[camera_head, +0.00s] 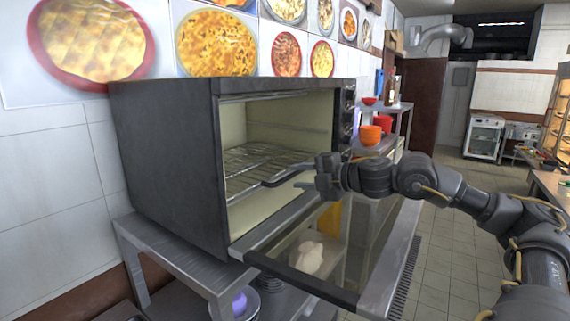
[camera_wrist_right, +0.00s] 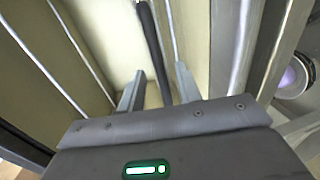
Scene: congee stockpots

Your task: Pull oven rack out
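The oven (camera_head: 170,150) is a dark box with its glass door (camera_head: 330,250) folded down. Its wire rack (camera_head: 250,165) lies inside, with a dark bar along its front. My right gripper (camera_head: 300,175) reaches in from the right, at the rack's front edge. In the right wrist view, the gripper (camera_wrist_right: 160,92) is open, with a finger on each side of the dark rack bar (camera_wrist_right: 150,45). Gaps show between the bar and the fingers, so it is around the bar without gripping it. My left gripper is in neither view.
The oven stands on a metal table (camera_head: 180,262) against a tiled wall. The open door juts out below my right arm. Orange bowls (camera_head: 371,134) sit on a shelf beyond the oven. The tiled floor (camera_head: 450,250) at the right is clear.

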